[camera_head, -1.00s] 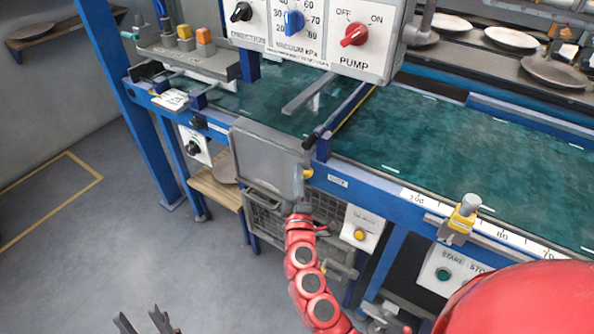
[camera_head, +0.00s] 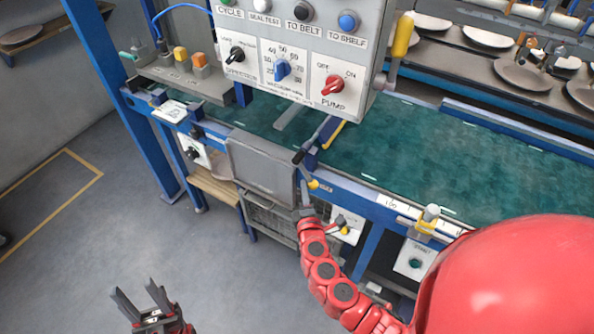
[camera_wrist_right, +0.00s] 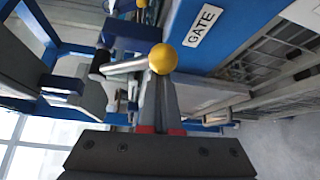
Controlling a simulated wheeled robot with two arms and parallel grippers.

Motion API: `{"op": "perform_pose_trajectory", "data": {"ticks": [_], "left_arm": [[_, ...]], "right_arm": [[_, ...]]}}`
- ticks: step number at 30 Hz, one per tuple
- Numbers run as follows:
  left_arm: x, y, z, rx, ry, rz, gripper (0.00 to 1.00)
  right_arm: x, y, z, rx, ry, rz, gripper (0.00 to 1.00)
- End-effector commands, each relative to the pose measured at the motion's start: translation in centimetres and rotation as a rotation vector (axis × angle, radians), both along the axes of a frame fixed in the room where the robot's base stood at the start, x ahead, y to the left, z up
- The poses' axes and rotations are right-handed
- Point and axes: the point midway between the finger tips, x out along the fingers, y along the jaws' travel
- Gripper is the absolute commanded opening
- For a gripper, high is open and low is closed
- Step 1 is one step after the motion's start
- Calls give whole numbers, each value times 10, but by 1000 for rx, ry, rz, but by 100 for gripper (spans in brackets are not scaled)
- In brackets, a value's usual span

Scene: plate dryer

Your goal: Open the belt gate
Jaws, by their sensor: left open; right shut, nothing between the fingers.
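The belt gate (camera_head: 325,133) shows in the head view as a blue and yellow bar reaching over the green belt, with a dark end at the belt's front edge. Below it is a small yellow knob (camera_head: 314,184). In the right wrist view the yellow ball knob (camera_wrist_right: 163,59) is large, beside a white GATE label (camera_wrist_right: 203,26). My right gripper (camera_wrist_right: 161,82) is shut and empty, its tips at the near side of the knob; whether they touch it I cannot tell. My left gripper (camera_head: 140,298) is open and empty over the floor at lower left.
A control panel (camera_head: 300,60) hangs above the belt (camera_head: 430,150). A grey plate-like panel (camera_head: 262,170) and a wire basket (camera_head: 270,220) are just left of my right gripper. A yellow-topped fitting (camera_head: 428,222) stands on the front rail. The floor at left is clear.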

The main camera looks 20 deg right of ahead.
Motion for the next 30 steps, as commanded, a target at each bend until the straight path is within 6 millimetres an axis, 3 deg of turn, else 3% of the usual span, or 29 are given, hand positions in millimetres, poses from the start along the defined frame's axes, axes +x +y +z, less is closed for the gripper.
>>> {"op": "perform_pose_trajectory", "data": {"ticks": [1,3,15,21,30], "left_arm": [[0,0,29,0,0,0,50],[0,0,48,0,0,0,50],[0,0,144,0,0,0,50],[0,0,165,0,0,0,50],[0,0,171,0,0,0,50]], "right_arm": [[-3,-3,17,-28,38,-1,0],[-7,-6,20,-71,90,1,0],[-25,-20,40,-302,386,2,0],[-32,-25,47,-370,473,2,0],[-37,-28,60,-365,470,1,0]]}}
